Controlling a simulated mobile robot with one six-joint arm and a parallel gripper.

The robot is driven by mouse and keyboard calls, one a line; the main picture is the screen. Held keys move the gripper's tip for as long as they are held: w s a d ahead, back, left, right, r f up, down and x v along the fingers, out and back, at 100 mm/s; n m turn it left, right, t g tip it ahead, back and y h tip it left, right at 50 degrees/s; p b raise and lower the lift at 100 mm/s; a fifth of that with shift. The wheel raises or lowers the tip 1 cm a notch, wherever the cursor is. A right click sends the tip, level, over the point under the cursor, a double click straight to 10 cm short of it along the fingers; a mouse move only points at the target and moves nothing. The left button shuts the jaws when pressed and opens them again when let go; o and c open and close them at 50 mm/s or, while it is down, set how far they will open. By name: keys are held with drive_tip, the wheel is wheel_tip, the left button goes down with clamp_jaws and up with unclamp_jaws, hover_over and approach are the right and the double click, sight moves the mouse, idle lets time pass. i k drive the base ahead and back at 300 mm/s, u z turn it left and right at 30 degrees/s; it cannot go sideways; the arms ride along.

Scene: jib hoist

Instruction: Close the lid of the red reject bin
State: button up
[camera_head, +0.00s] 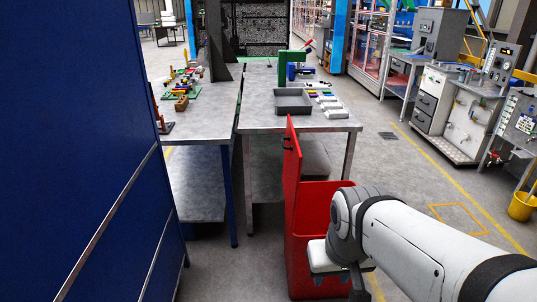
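The red reject bin (313,212) stands on the floor at the lower middle, in front of the right-hand workbench. Its red lid (291,172) is open and stands nearly upright on the bin's left side, with a dark handle on its outer face. The bin's upper right part and front are partly hidden by my arm. My gripper (338,284) is in front of the bin near the bottom edge, well below the lid and apart from it. Its dark fingers are small and partly hidden, so I cannot tell how far apart they are.
Two grey workbenches (345,124) stand behind the bin; the right one holds a grey tray (293,101) and a green fixture (283,67). A tall blue cabinet (80,150) fills the left. Open floor and a yellow bucket (521,206) lie to the right.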

sight(293, 157)
drive_tip(key=i, duration=1.25)
drive_tip(key=z, duration=0.05)
